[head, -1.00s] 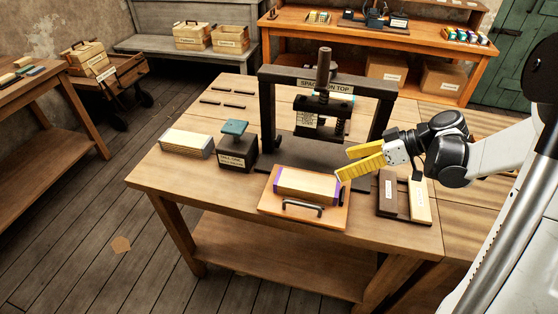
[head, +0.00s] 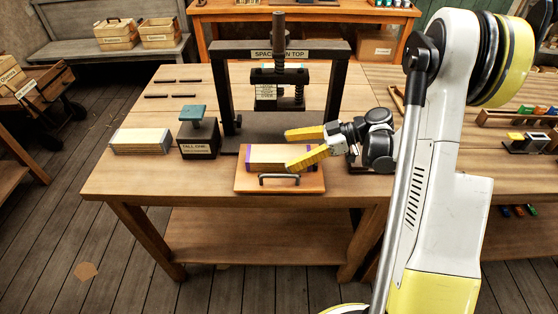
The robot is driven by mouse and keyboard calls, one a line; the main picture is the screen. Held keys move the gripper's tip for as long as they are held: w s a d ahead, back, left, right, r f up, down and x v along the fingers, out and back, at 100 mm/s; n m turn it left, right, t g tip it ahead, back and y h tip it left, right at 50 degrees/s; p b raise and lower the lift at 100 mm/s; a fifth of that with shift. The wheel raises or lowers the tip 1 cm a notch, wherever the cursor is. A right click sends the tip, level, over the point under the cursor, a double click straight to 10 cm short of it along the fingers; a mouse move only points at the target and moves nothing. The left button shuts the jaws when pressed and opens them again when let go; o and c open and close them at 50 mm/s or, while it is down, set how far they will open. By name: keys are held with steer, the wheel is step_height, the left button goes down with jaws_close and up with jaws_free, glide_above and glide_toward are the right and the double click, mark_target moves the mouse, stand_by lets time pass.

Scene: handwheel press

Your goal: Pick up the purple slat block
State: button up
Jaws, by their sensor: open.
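The purple slat block (head: 268,154) is a pale bundle of slats with purple at its ends. It lies on an orange-brown board (head: 245,184) with a dark handle at the front of the bench. My gripper (head: 288,150), with two yellow fingers, comes in from the right and is open and empty. One finger shows beyond the block's far side. The other crosses the block's right front and hides part of it. I cannot tell whether the fingers touch the block or hover above it.
The dark press frame (head: 338,92) stands just behind the board. A block with a teal top (head: 198,138) and another slat block (head: 140,141) stand to the left. The bench's front left is clear. My arm covers the right side.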

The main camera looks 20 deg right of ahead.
mark_target(279, 153)
steer(key=b+x, duration=0.1)
steer(key=x, duration=0.2)
steer(key=shift+w+a+f, duration=0.1)
steer(key=shift+a+f, duration=0.05)
steer(key=shift+a, duration=0.1)
steer(key=c, duration=1.5)
